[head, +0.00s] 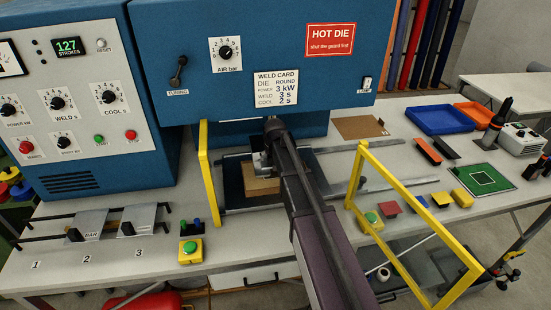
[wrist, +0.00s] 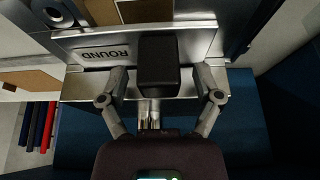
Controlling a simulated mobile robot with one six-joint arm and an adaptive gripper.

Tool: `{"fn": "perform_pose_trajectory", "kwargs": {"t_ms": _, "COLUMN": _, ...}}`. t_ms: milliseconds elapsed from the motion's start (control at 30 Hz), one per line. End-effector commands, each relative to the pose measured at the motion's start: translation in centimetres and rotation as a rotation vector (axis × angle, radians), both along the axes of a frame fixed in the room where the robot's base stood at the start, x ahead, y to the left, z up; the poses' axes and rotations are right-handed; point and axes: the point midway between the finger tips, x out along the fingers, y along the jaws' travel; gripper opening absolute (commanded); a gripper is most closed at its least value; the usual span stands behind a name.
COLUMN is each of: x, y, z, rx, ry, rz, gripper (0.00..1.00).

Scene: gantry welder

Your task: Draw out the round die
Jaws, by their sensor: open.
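The round die (wrist: 200,45) is a silver metal plate marked ROUND with a block-shaped black handle (wrist: 158,62), seen close in the wrist view. My gripper (wrist: 161,80) is open, with one finger on each side of the handle. The fingers look apart from the handle, though any light contact is hard to judge. In the head view my gripper (head: 264,158) is under the blue press head, and my arm hides most of it. I cannot make out the die there.
A bar die (head: 90,222) and another plate (head: 138,218) lie in the rack at left, by marks 2 and 3. A yellow guard frame (head: 208,170) stands close left of my gripper, another (head: 410,200) at right. A brown block (head: 262,186) sits below the press head.

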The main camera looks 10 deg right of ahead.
Motion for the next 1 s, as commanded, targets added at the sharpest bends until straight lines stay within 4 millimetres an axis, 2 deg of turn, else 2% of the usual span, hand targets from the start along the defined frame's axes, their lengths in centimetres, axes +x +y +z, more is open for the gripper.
{"fn": "perform_pose_trajectory", "kwargs": {"t_ms": 500, "x": 0.24, "y": -0.02, "z": -0.55, "rx": 0.000, "ry": 0.000, "rz": 0.000, "gripper": 0.83}}
{"fn": "perform_pose_trajectory", "kwargs": {"t_ms": 567, "x": 0.24, "y": -0.03, "z": -0.55, "rx": 0.000, "ry": 0.000, "rz": 0.000, "gripper": 0.68}}
{"fn": "perform_pose_trajectory", "kwargs": {"t_ms": 700, "x": 0.24, "y": -0.03, "z": -0.55, "rx": 0.000, "ry": 0.000, "rz": 0.000, "gripper": 0.26}}
{"fn": "perform_pose_trajectory", "kwargs": {"t_ms": 800, "x": 0.24, "y": -0.03, "z": -0.55, "rx": 0.000, "ry": 0.000, "rz": 0.000, "gripper": 0.00}}
{"fn": "perform_pose_trajectory", "kwargs": {"t_ms": 1000, "x": 0.26, "y": -0.04, "z": -0.52, "rx": 0.000, "ry": -0.001, "rz": 0.000, "gripper": 0.00}}
